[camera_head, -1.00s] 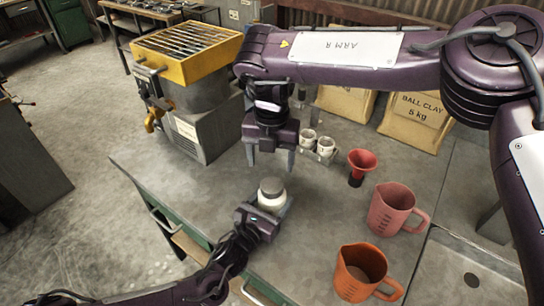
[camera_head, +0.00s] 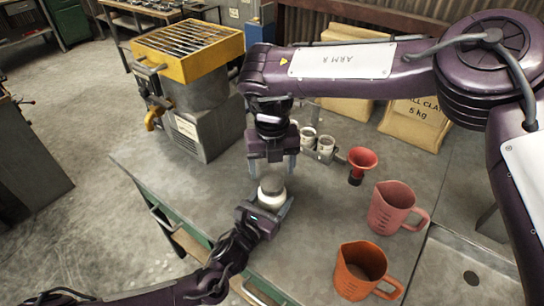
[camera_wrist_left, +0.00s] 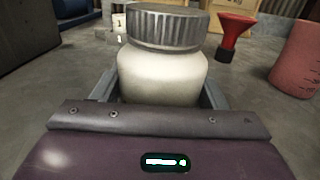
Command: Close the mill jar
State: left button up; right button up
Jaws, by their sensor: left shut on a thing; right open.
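The mill jar (camera_head: 270,198) is white with a grey ribbed lid and stands upright on the bench. In the left wrist view the jar body (camera_wrist_left: 162,75) fills the middle, with the lid (camera_wrist_left: 167,27) sitting on its top; I cannot tell how tight it is. My left gripper (camera_head: 270,210) is shut around the jar body from the near side. My right gripper (camera_head: 272,172) points down, open, its fingers just above and around the lid's height; contact with the lid cannot be told.
A red funnel (camera_head: 361,164), a pink jug (camera_head: 392,207) and an orange jug (camera_head: 362,271) stand to the right. Small white jars (camera_head: 326,146) stand behind. A yellow-topped machine (camera_head: 190,52) stands at the back left. Bench space left of the jar is clear.

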aim_at(271, 183)
jog(key=shift+f, duration=2.25)
jog(key=c, duration=1)
jog(key=shift+a+m, duration=0.1)
jog(key=shift+m, duration=0.7)
jog(key=o, duration=1.1)
jog(key=shift+r, duration=0.1)
